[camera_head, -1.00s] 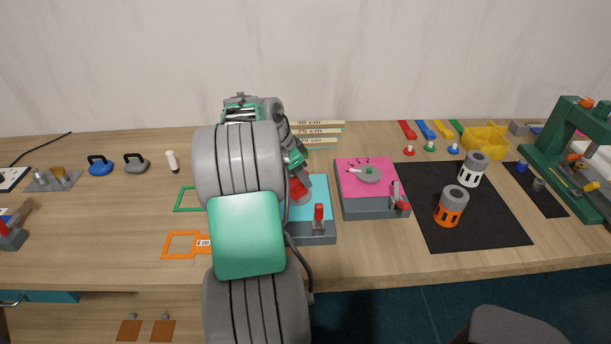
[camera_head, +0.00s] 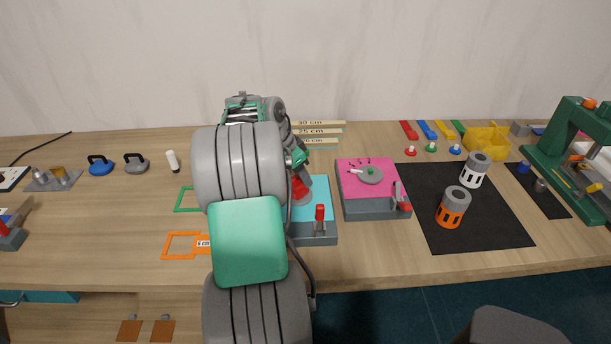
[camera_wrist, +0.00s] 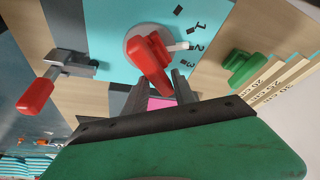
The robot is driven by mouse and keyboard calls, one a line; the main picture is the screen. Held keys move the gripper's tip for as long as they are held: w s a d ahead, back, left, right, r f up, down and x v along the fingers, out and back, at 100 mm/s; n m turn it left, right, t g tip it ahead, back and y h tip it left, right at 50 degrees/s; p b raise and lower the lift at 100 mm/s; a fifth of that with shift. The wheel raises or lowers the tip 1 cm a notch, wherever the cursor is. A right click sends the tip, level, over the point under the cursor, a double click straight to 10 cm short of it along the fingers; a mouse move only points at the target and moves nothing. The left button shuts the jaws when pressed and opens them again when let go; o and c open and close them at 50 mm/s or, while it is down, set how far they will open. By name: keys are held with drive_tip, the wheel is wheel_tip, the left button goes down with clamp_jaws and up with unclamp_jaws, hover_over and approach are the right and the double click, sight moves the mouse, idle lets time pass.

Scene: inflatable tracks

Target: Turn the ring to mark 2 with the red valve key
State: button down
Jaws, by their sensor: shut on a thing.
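The red valve key (camera_wrist: 148,60) stands on the round grey ring (camera_wrist: 131,36) of the cyan board (camera_wrist: 105,25) in the wrist view. My gripper (camera_wrist: 168,88) is shut on the key's handle, which leans towards the fingers. The ring's white pointer (camera_wrist: 180,46) points at about the printed 2 (camera_wrist: 198,47), with 1 and 3 on either side. In the head view the red key (camera_head: 299,190) shows beside my arm, over the cyan board (camera_head: 318,190). My arm hides the ring and my fingers there. How the key seats in the ring is hidden.
A red-handled clamp (camera_wrist: 40,90) stands at the cyan board's front edge. A green object (camera_wrist: 240,68) and stacked rulers (camera_wrist: 285,75) lie behind it. A pink board (camera_head: 355,178) with its own dial is close on the right. A black mat (camera_head: 490,225) holds two canisters.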

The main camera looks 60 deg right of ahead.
drive_tip(key=shift+w+d+r+p, duration=0.1)
drive_tip(key=shift+w+r+p, duration=0.1)
drive_tip(key=shift+w+r, duration=0.3)
drive_tip(key=shift+w+r+p, duration=0.15)
drive_tip(key=shift+r, duration=0.5)
drive_tip(key=shift+w+a+r+p, duration=0.25)
drive_tip(key=shift+w+r+p, duration=0.1)
drive_tip(key=shift+w+r, duration=0.05)
drive_tip(key=shift+s+d+r+p, duration=0.2)
drive_tip(key=shift+s+r+p, duration=0.15)
drive_tip(key=shift+s, duration=0.1)
drive_tip(key=shift+s+r+p, duration=0.1)
drive_tip(key=shift+r+p, duration=0.25)
drive_tip(key=shift+r, duration=0.15)
drive_tip(key=shift+a, duration=0.1)
